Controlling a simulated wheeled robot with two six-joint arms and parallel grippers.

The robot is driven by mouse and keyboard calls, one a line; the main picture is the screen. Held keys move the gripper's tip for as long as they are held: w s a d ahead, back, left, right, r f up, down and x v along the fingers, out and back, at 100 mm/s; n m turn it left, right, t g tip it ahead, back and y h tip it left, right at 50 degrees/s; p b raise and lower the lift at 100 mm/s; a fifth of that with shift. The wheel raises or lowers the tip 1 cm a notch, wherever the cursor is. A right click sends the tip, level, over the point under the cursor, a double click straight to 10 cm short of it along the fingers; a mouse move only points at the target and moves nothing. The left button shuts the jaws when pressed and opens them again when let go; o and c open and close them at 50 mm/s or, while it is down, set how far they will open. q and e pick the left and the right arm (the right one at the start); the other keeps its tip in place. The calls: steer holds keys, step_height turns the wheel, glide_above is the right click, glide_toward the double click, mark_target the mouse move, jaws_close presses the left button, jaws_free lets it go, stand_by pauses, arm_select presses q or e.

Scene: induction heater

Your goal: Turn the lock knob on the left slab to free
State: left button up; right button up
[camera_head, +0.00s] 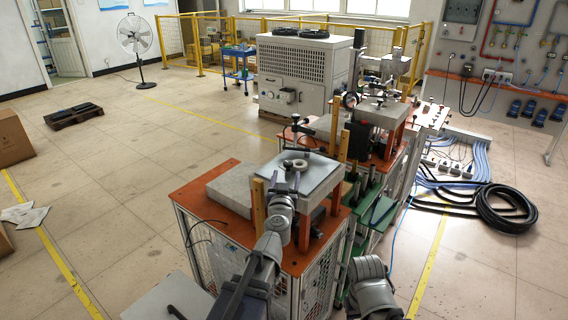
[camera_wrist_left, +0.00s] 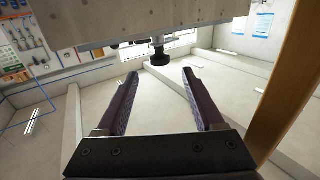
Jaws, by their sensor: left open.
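The left slab (camera_head: 312,177) is a grey plate on orange posts above an orange-topped bench. A ring-shaped part (camera_head: 294,165) lies on it. My left gripper (camera_head: 286,181) is at the slab's near edge. In the left wrist view the gripper (camera_wrist_left: 160,74) is open, with nothing between its fingers. A dark round knob on a short stem (camera_wrist_left: 160,58) shows beyond the fingertips, roughly centred between them, just past the pale slab face (camera_wrist_left: 150,20). The fingers look apart from it. I cannot tell which way the knob is turned. My right gripper is out of view.
A wooden upright (camera_wrist_left: 288,85) stands close on the right in the left wrist view. A pale block (camera_head: 232,189) lies on the bench beside the slab. A second, similar station (camera_head: 385,113) stands behind. Open floor (camera_head: 110,190) lies to the left.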

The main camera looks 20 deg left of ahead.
mark_target(288, 166)
arm_select(q)
steer(key=shift+w, duration=0.1)
steer(key=w, duration=0.2)
steer(key=w+a, duration=0.1)
steer(key=w, duration=0.4)
steer(key=shift+w+a, duration=0.2)
steer(key=shift+w, duration=0.1)
jaws_close()
stand_by(0.3)
